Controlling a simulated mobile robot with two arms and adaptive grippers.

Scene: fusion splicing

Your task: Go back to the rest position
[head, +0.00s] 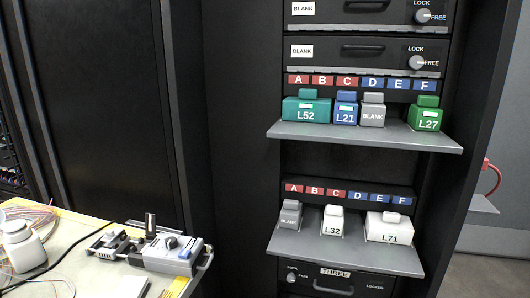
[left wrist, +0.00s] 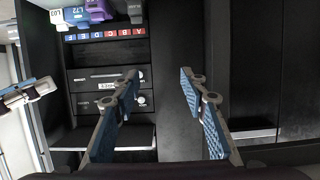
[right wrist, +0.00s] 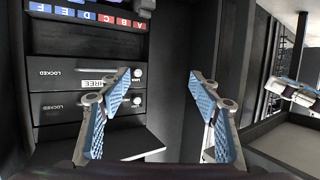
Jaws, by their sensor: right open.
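My left gripper (left wrist: 158,82) shows in the left wrist view. Its two blue-padded fingers stand wide apart with nothing between them. My right gripper (right wrist: 160,82) shows in the right wrist view, also with its fingers apart and empty. Both point toward dark cabinet fronts, and neither touches anything that I can see. Neither gripper shows in the head view.
A black rack holds an upper shelf (head: 362,137) with modules L52, L21, BLANK and L27, and a lower shelf (head: 340,254) with BLANK, L32 and L71. A table (head: 70,262) at lower left bears a grey splicing device (head: 165,254) and a white bottle (head: 22,246).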

